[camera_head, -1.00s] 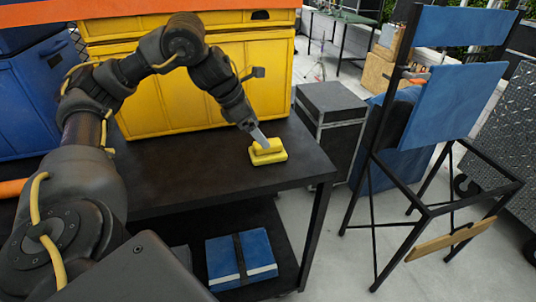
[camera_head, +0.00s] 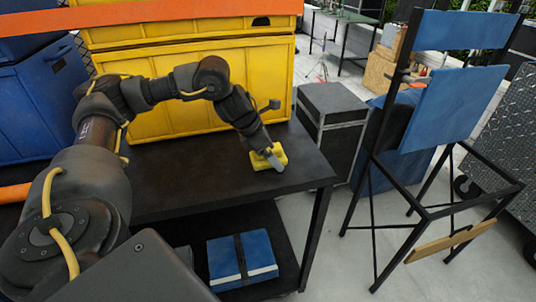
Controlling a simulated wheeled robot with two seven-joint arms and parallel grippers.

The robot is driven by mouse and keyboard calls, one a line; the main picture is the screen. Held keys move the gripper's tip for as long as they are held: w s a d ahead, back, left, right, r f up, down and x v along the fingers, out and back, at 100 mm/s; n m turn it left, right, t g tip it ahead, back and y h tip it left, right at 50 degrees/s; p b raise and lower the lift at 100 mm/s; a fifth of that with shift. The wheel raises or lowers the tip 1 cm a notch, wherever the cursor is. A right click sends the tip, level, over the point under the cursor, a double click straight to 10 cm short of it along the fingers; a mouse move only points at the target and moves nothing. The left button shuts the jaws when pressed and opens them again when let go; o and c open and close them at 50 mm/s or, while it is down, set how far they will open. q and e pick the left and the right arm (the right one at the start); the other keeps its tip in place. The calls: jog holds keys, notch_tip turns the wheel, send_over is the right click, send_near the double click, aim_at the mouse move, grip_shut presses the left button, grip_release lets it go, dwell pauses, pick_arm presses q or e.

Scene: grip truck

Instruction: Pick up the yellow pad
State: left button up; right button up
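The yellow pad (camera_head: 261,161) lies on the dark table top (camera_head: 190,180) near its right end. My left gripper (camera_head: 276,162) is at the pad, pointing down, with a grey finger in front of the pad's right part. The finger hides some of the pad. Whether the fingers are around the pad or only beside it, and how wide they are, I cannot tell. My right gripper is not in view.
Yellow crates (camera_head: 190,90) stand behind the table, and a blue crate (camera_head: 38,105) is at the left. A blue-and-black bundle (camera_head: 222,264) lies on the lower shelf. A black case (camera_head: 333,125) and a tall blue chair (camera_head: 455,105) stand to the right.

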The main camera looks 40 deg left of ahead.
pick_arm(q)
jog(key=shift+c, duration=0.4)
jog(key=c, duration=1)
jog(key=shift+r, duration=0.15)
